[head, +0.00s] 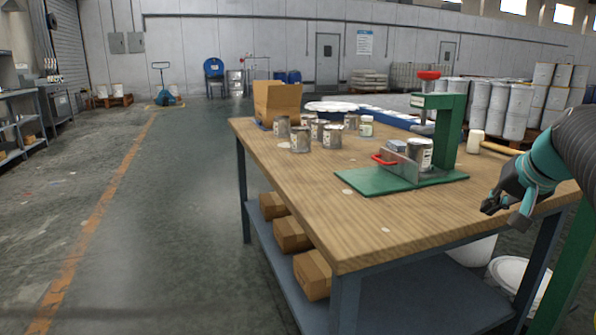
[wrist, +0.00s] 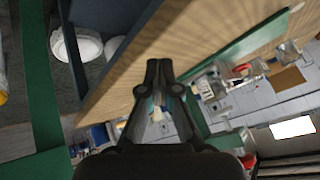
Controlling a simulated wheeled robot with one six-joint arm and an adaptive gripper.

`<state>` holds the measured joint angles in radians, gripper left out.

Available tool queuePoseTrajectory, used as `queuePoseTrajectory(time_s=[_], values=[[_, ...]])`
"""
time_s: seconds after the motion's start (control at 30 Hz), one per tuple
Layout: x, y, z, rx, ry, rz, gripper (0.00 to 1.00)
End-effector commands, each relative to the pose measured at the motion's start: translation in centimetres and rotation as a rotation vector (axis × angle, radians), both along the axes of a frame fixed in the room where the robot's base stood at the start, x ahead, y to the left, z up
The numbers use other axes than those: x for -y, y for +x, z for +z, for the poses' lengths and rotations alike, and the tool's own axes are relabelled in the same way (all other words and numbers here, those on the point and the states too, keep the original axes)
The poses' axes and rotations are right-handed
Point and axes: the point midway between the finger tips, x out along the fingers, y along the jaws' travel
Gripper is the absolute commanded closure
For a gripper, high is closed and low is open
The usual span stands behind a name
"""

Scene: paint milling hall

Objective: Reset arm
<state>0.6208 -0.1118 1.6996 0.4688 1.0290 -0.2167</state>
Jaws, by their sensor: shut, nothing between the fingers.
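My gripper (head: 505,208) is at the right of the head view, over the right front part of the wooden workbench (head: 290,225). In the wrist view my gripper (wrist: 159,92) points out from the bottom centre, its two dark fingers close together with nothing held. My arm comes in from the right edge, dark and ribbed with a teal wrist. A green press (head: 440,130) stands on the bench to the left of my gripper and apart from it. A metal can (head: 420,152) sits in the press, beside a red-handled clamp (head: 384,159).
Several cans (head: 300,140) and a cardboard box (head: 277,100) stand at the bench's far left. A mallet (head: 476,142) lies behind the press. Boxes (head: 292,236) sit on the lower shelf. The bench front is mostly clear, as is the floor (head: 180,210) left of it.

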Motion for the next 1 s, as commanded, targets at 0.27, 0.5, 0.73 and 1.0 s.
queuePoseTrajectory(time_s=[0.27, 0.5, 0.73, 1.0], values=[[-9.3, -9.0, -10.0, -0.203, -0.1, 0.049, 1.0], [-15.8, -17.4, -17.0, -0.282, -0.248, 0.228, 1.0], [-20.1, -21.2, -18.1, -0.224, -0.311, 0.388, 1.0], [-21.5, -21.3, -17.3, -0.184, -0.325, 0.447, 1.0]])
